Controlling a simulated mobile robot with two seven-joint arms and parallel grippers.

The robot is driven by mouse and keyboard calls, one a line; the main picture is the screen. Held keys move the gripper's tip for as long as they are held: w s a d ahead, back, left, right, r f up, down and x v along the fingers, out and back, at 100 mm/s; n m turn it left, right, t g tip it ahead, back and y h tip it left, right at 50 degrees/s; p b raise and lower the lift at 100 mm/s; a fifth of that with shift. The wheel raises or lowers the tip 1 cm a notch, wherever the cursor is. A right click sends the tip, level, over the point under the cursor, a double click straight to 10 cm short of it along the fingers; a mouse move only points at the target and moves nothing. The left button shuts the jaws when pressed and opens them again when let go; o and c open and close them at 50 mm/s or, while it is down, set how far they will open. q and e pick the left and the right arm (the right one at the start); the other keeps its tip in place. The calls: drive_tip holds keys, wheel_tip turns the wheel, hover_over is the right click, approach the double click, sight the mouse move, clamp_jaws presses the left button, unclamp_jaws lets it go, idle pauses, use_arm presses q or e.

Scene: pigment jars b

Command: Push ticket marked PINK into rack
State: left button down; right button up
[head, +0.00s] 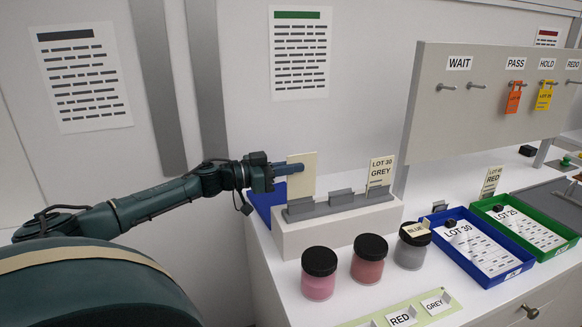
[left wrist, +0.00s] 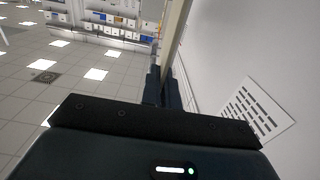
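A cream ticket (head: 304,180) stands upright at the left end of the grey rack (head: 325,206); no writing shows on the side I see. My left gripper (head: 290,169) is shut on it from the left. In the left wrist view the ticket (left wrist: 174,40) is edge-on between the two fingers (left wrist: 164,88). Its lower edge is at the left holder; I cannot tell how deep it sits. A ticket marked LOT 30 GREY (head: 381,171) stands in the right holder. The middle holder (head: 341,197) is empty. My right gripper is not in view.
The rack sits on a white block (head: 335,232). Pink (head: 319,287), red (head: 368,270) and grey (head: 411,256) jars stand before it; a BLUE ticket (head: 416,230) is by the grey jar's lid. Blue (head: 487,280) and green (head: 553,252) trays are right. A peg board (head: 480,115) rises behind.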

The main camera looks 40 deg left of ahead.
sight(291, 200)
use_arm(q)
drive_tip(key=shift+f, duration=0.1)
drive_tip(key=shift+f, duration=0.4)
drive_tip(key=shift+f+b, duration=0.85)
drive_tip(key=shift+f, duration=0.75)
drive_tip(key=c, duration=2.1)
unclamp_jaws()
drive_tip(key=shift+c, duration=0.2)
drive_tip(key=o, duration=0.6)
drive_tip(key=shift+c, duration=0.2)
drive_tip(key=shift+r, duration=0.1)
